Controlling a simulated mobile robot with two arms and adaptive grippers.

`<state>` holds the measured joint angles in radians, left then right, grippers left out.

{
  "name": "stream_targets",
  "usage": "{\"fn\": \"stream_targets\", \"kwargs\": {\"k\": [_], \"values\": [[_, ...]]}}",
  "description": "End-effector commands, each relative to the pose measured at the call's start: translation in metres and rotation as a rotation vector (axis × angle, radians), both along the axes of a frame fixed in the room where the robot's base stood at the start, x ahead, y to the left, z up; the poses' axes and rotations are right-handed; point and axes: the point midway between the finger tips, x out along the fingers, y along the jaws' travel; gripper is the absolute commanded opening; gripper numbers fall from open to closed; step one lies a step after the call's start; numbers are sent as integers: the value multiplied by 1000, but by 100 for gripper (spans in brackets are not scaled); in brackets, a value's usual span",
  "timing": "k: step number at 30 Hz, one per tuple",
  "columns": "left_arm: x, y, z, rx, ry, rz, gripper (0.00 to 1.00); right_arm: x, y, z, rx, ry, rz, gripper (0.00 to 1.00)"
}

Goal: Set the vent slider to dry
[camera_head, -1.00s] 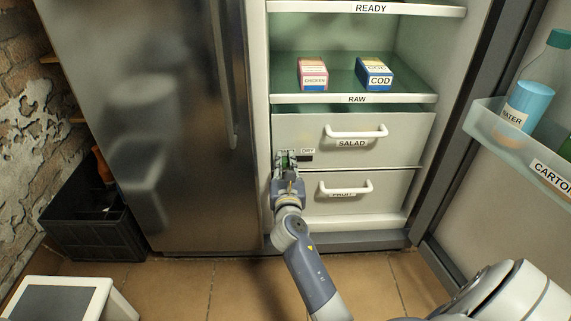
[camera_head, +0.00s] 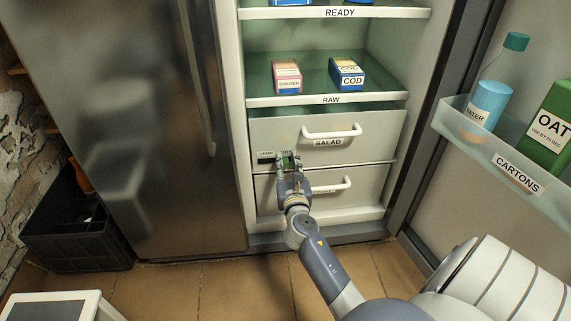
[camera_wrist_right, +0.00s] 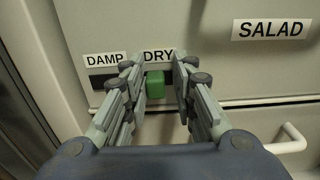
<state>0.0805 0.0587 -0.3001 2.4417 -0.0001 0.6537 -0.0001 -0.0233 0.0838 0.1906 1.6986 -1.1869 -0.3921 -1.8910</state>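The green vent slider knob (camera_wrist_right: 155,86) sits at the right end of its dark slot (camera_wrist_right: 103,83), under the DRY label (camera_wrist_right: 158,56). The DAMP label (camera_wrist_right: 105,60) is over the left part of the slot. In the head view the slot (camera_head: 265,157) shows left of my right gripper (camera_head: 288,162), on the front of the SALAD drawer (camera_head: 365,125). In the right wrist view my right gripper (camera_wrist_right: 160,68) is open, with one finger on each side of the knob. The left finger is close to the knob; a gap shows on the right. My left gripper is out of view.
The FRUIT drawer handle (camera_head: 332,187) is just right of and below my right gripper. The SALAD handle (camera_head: 331,133) is above. The open fridge door with bottle and carton shelf (camera_head: 470,130) stands at right. A black crate (camera_head: 75,235) is at left.

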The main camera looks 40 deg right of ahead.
Motion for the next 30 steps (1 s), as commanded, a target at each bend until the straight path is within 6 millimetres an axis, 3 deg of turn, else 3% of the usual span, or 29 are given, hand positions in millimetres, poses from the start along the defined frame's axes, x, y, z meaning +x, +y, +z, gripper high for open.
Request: {"fn": "stream_targets", "kwargs": {"k": [11,24,30], "values": [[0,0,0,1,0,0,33,-7,5,-1,0,1,2,25],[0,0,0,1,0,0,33,-77,48,-1,2,3,1,25],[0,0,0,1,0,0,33,-97,60,-1,0,2,0,25]]}}
